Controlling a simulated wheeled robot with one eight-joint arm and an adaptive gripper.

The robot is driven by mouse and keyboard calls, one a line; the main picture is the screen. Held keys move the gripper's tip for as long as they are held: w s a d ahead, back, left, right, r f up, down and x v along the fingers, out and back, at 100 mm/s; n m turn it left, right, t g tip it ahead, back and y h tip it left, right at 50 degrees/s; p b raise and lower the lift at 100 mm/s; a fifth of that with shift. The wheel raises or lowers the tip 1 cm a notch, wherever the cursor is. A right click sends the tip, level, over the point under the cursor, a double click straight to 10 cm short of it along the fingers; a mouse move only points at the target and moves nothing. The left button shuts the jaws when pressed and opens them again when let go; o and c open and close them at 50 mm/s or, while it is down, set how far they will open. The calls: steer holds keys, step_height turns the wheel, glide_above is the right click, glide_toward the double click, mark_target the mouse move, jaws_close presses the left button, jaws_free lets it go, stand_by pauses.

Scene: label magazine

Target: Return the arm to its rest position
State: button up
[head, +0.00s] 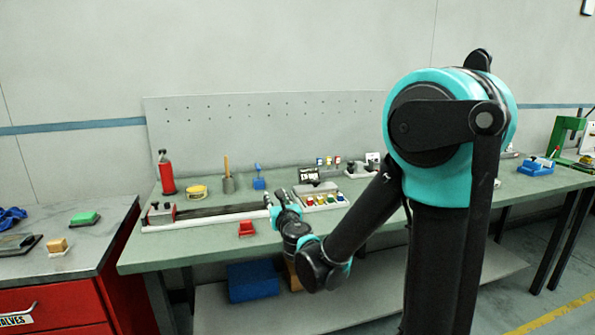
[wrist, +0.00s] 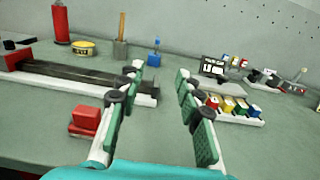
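In the head view my gripper (head: 283,199) is above the green workbench (head: 210,252), between the long dark magazine track and the tray of small coloured blocks. My arm is bent and reaches forward over the bench's front edge. The long magazine track (wrist: 85,80) lies to the left of the fingers. A red block (wrist: 86,120) lies on the bench left of the left finger, apart from it.
A tray of coloured blocks (wrist: 238,116) is close beside the right finger. A red bottle (head: 166,173), a yellow tin (head: 197,191) and a cup (head: 229,184) stand behind the track. A pegboard (head: 270,125) backs the bench. A red cabinet (head: 70,300) stands at the left.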

steer(key=s+d+f+m+g+h, duration=0.2)
steer(key=d+f+m+h, duration=0.1)
steer(key=d+m, duration=0.45)
steer(key=s+d+f+m+g+h, duration=0.1)
steer(key=s+d+f+m+h, duration=0.15)
steer(key=d+m, duration=0.5)
steer(key=s+d+f+m+g+h, duration=0.25)
steer(key=d+m, duration=0.35)
steer(key=d, duration=0.3)
steer(key=s+d+f+m+g+y, duration=0.1)
steer(key=s+f+m+g, duration=0.3)
steer(key=s+m, duration=0.5)
steer(key=s+d+f+m+g+y, duration=0.1)
steer(key=s+f+m+g+y, duration=0.1)
steer(key=s+f+m, duration=0.7)
steer(key=shift+s+f+g, duration=0.25)
steer(key=shift+s+g, duration=0.6)
steer(key=shift+s, duration=0.15)
